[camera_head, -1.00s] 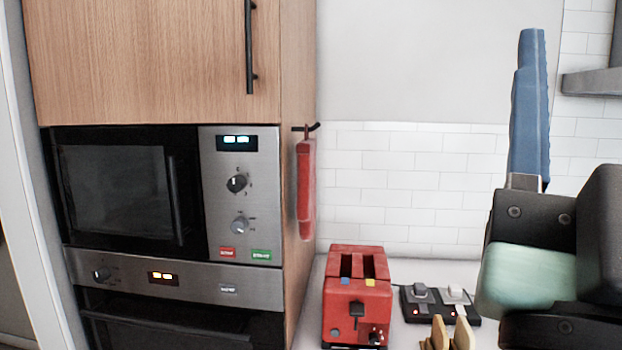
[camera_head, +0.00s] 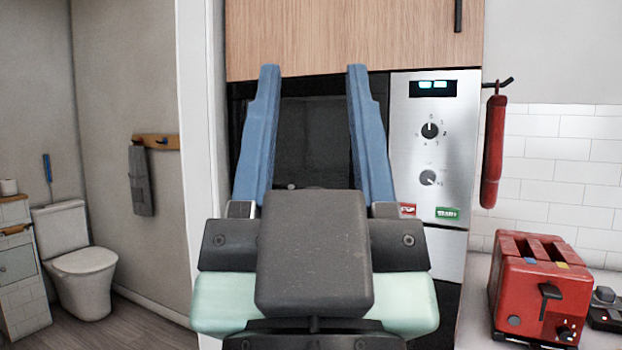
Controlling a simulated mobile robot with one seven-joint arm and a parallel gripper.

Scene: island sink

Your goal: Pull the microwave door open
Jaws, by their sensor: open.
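The microwave (camera_head: 433,196) is built into a wooden cabinet, with a silver control panel on its right holding two knobs, a lit display and red and green buttons. Its dark door (camera_head: 315,140) looks shut and is partly hidden behind my gripper. The door handle is hidden or too dark to make out, near my right finger. My gripper (camera_head: 313,72) is open and empty, its two blue fingers pointing up and forward in front of the door. I cannot tell how far the fingers are from the door.
A red toaster (camera_head: 540,290) stands on the counter at the right. A red cloth (camera_head: 493,150) hangs from a hook on the cabinet side. A white wall edge (camera_head: 203,130) borders the cabinet's left. A toilet (camera_head: 82,262) stands in the room beyond, with bare floor before it.

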